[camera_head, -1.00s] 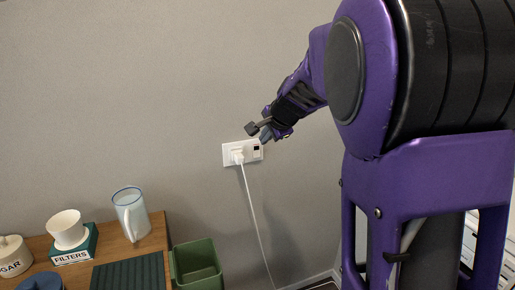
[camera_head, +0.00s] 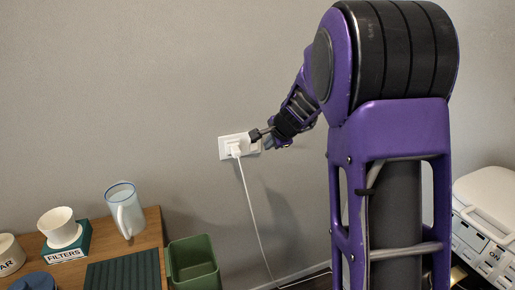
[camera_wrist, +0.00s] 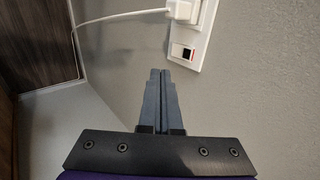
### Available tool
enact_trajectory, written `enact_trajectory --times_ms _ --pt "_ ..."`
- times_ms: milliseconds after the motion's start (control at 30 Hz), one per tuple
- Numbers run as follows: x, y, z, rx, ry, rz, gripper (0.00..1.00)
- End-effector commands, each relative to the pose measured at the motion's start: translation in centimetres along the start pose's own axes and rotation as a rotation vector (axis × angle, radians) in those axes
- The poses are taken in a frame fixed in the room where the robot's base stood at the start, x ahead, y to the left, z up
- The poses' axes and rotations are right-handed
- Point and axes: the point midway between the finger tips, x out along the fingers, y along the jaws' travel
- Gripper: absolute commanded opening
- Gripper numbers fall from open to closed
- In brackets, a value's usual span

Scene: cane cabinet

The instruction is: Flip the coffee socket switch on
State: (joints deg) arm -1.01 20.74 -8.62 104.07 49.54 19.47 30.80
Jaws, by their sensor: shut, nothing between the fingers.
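A white socket plate (camera_head: 224,149) is on the grey wall; it also shows at the top of the wrist view (camera_wrist: 207,32). A white plug (camera_head: 236,148) with a white cord is in its left part in the head view. The small switch (camera_wrist: 183,52), with a dark and reddish face, is at the plate's end in the wrist view. My gripper (camera_wrist: 160,72) is shut and empty, its tips just beside the switch and seemingly apart from it. In the head view my gripper (camera_head: 268,145) covers the plate's right part, hiding the switch.
The cord (camera_head: 253,212) hangs below the socket.

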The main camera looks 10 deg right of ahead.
Motion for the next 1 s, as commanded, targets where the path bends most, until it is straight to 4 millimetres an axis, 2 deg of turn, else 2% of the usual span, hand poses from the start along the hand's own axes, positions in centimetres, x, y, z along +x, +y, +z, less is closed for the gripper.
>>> enact_trajectory --times_ms 200,400,500,700,1000 --pt "4.8 0.2 0.0 -0.001 -0.001 0.004 0.00" --pt "8.6 -0.2 0.1 -0.002 -0.001 0.003 0.00" --pt "9.5 -1.3 0.1 -0.003 -0.001 0.001 0.00" --pt "10.8 -2.3 0.0 -0.002 -0.001 0.002 0.00" --pt "11.1 -2.5 0.0 -0.001 -0.001 0.001 0.00"
